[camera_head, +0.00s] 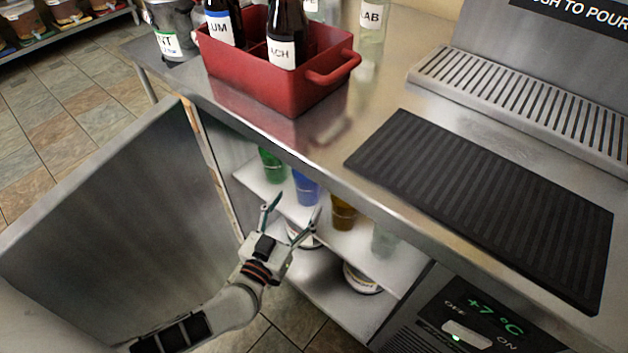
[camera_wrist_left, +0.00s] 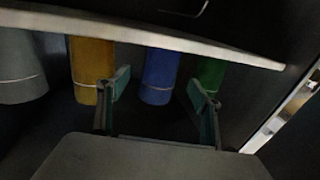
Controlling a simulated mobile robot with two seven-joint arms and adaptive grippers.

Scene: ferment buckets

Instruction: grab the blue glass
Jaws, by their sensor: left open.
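The blue glass (camera_head: 306,188) stands on the upper white shelf (camera_head: 345,243) inside the open cabinet, between a green glass (camera_head: 272,166) and an amber glass (camera_head: 343,212). My left gripper (camera_head: 292,209) is open and empty at the cabinet opening, in front of the blue glass. In the left wrist view, which looks upside down, the blue glass (camera_wrist_left: 160,76) shows between the two open fingers (camera_wrist_left: 158,90), a little beyond them. Contact is not visible. My right gripper is not in view.
A clear glass (camera_head: 384,240) stands right of the amber one. The open cabinet door (camera_head: 110,215) is on the left. The metal counter (camera_head: 395,90) overhangs the shelf and holds a red bottle carrier (camera_head: 300,88) and a black mat (camera_head: 490,205). White tubs (camera_head: 360,280) stand below.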

